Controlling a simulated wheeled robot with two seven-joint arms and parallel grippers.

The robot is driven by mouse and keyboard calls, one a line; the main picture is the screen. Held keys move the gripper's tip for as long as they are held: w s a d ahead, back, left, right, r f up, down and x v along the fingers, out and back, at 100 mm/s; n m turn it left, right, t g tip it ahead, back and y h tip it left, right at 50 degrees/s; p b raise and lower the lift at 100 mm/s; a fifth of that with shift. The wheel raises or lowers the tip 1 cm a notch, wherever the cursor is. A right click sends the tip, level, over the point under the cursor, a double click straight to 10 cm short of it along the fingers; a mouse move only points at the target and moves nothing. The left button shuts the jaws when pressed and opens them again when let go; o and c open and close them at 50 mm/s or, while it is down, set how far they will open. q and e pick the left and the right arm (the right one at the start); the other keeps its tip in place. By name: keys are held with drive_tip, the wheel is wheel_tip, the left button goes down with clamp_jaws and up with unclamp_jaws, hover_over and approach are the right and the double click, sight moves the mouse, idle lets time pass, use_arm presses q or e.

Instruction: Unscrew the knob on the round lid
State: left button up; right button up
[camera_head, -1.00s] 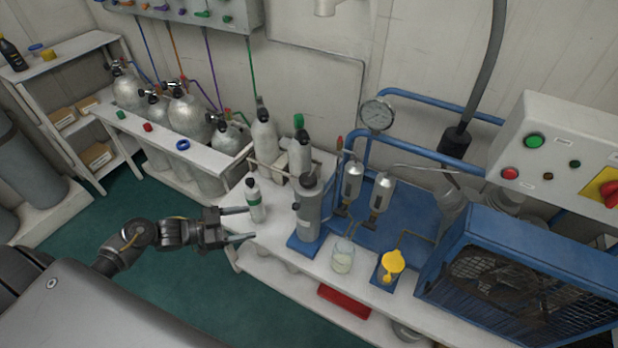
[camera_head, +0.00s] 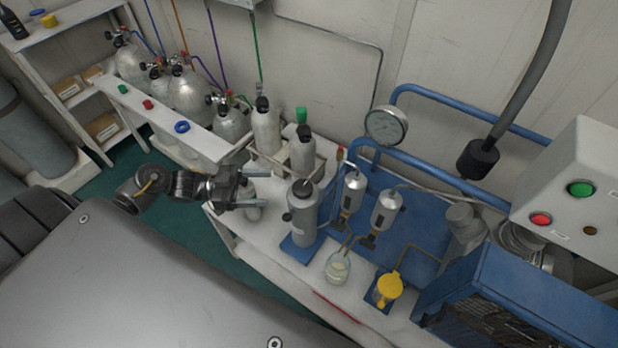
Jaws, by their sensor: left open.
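A grey metal canister (camera_head: 303,222) stands upright on a blue base plate (camera_head: 297,250) on the white bench. Its round lid carries a small dark knob (camera_head: 302,186) on top. My left gripper (camera_head: 282,188) comes in from the left, its two fingers apart and pointing right. In the picture its fingertips lie just left of the canister's lid. The fingers look empty; I cannot tell their exact height against the knob. A small white bottle (camera_head: 252,213) is partly hidden behind the gripper. My right gripper is out of view.
Silver cylinders (camera_head: 266,130) stand behind the canister. Two small metal filters (camera_head: 385,208), a glass jar (camera_head: 338,268) and a yellow-topped item (camera_head: 389,287) stand to the right. A pressure gauge (camera_head: 386,125) and blue pipes are behind. The bench's front edge is clear.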

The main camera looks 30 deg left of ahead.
sight(303, 186)
use_arm(q)
drive_tip(key=p+x, duration=0.1)
drive_tip(key=x, duration=0.4)
drive_tip(key=p+x, duration=0.1)
drive_tip(key=x, duration=0.4)
drive_tip(key=shift+s+r, duration=0.1)
drive_tip(key=shift+r, duration=0.1)
drive_tip(key=shift+w+d+f, duration=0.1)
drive_tip(key=shift+w+d, duration=0.2)
drive_tip(key=shift+d, duration=0.35)
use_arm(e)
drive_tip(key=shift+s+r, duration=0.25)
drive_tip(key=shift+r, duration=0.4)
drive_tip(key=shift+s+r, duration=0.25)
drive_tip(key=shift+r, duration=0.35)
use_arm(q)
drive_tip(key=shift+c, duration=0.2)
